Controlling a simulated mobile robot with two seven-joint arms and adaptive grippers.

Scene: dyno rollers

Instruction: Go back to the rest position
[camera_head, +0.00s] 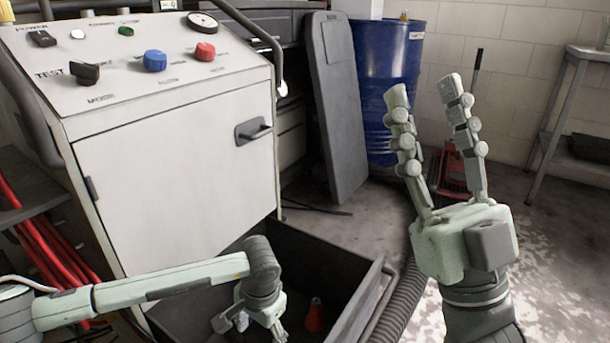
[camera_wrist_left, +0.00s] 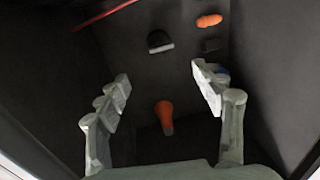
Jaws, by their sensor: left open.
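My right gripper (camera_head: 428,98) is raised with its fingers pointing up and spread apart, with nothing between them. It is in front of the blue drum and the wall in the head view. My left arm comes in low from the left, and my left gripper (camera_head: 250,318) points down into a dark open bin (camera_head: 345,263). In the left wrist view the left gripper (camera_wrist_left: 163,92) is open. An orange object (camera_wrist_left: 164,115) lies on the bin floor beyond its fingers and is not held. It seems to be the orange thing (camera_head: 315,316) beside the gripper in the head view.
The bin stands in front of a white control cabinet (camera_head: 170,165) with knobs and a handle. In the wrist view the bin also holds a black item (camera_wrist_left: 159,41) and another orange item (camera_wrist_left: 209,20). A blue drum (camera_head: 385,75), grey panel (camera_head: 337,110) and metal table (camera_head: 575,60) stand behind.

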